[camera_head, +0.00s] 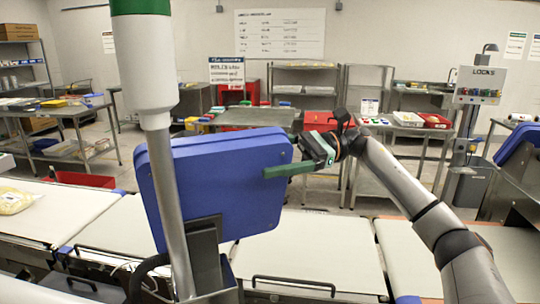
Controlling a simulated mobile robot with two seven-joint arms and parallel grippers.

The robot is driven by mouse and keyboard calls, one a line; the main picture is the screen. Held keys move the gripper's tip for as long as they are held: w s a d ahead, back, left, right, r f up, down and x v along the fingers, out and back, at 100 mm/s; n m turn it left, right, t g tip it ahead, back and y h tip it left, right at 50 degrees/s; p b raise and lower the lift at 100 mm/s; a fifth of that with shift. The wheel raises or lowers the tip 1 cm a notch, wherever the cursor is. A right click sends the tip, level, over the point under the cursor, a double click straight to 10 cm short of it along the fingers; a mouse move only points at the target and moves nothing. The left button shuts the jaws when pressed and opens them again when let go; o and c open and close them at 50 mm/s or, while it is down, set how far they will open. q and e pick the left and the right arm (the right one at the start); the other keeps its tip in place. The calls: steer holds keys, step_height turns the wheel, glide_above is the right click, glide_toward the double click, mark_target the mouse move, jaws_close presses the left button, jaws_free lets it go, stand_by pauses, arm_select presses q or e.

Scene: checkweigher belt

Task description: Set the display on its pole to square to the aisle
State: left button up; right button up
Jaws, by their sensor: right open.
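The display (235,185) is a blue slab-like housing with its back toward me, tilted slightly in the picture. It is mounted by a dark bracket (205,255) at the grey pole (172,205), which stands in front of its left part. Its screen side is hidden. My right gripper (285,168) is at the display's upper right edge. One green finger lies across the near side of that edge; the other finger is hidden, apparently behind the housing. The jaws are open, and I cannot tell whether they touch it. My left gripper is not in view.
A white and green light column (146,60) tops the pole. White conveyor belts (315,250) run across below the display. Another blue housing (518,150) stands at the far right.

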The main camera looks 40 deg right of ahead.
jaws_close()
stand_by(0.7)
